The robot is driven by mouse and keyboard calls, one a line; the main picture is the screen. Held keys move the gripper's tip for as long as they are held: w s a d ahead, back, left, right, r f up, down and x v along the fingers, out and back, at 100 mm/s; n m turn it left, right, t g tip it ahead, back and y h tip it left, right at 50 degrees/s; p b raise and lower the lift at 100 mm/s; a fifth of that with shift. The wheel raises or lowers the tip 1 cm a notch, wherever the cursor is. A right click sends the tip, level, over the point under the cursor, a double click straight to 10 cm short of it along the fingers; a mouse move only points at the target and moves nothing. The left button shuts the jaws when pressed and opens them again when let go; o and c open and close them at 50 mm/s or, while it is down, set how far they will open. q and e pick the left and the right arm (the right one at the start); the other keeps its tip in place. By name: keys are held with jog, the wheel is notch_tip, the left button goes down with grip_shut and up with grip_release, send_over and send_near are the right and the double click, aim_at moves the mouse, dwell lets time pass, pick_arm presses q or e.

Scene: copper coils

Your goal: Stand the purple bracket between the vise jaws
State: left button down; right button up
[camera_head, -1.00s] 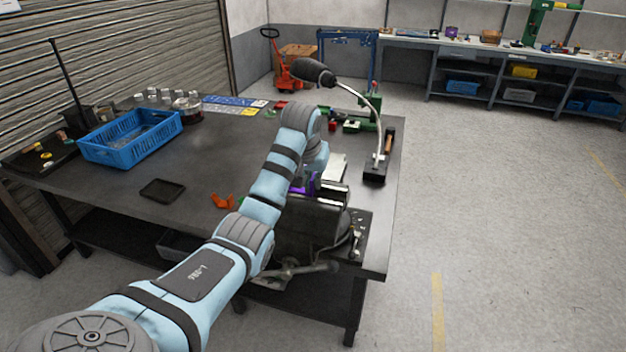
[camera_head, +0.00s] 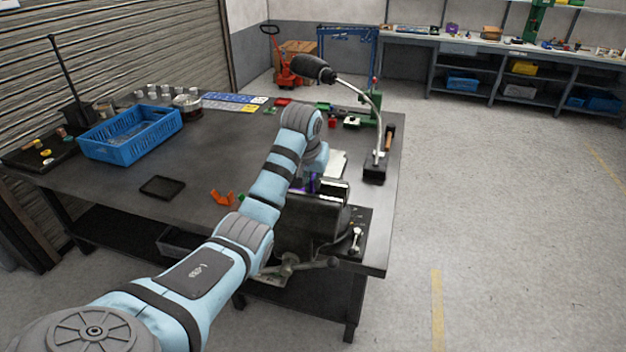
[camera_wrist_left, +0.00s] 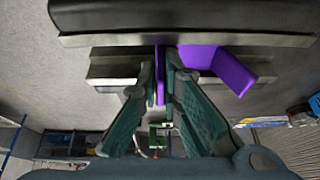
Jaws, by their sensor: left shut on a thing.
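The purple bracket (camera_wrist_left: 232,72) shows large in the left wrist view, with one plate held between my fingers and another angled off to the right. My left gripper (camera_wrist_left: 161,75) is shut on it. The bracket lies at the gap between the long metal jaws of the vise (camera_wrist_left: 110,66); how deep it sits is unclear. In the head view the dark vise (camera_head: 312,218) is at the table's front right. There my left gripper (camera_head: 308,180) is over the jaws, mostly hidden by my arm, and only a sliver of purple shows. My right gripper is not in view.
An orange bracket (camera_head: 222,198) and a black tray (camera_head: 162,188) lie left of the vise. A blue crate (camera_head: 130,146) stands further left. A lamp (camera_head: 374,172) and a hammer (camera_head: 389,136) are at the right edge. The table's middle is mostly clear.

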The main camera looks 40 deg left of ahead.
pick_arm(q)
jog(key=shift+f, duration=0.2)
dwell(0.5)
jog(key=c, duration=1.7)
grip_release()
jog(key=shift+r, duration=4.05)
jog(key=shift+f, duration=0.15)
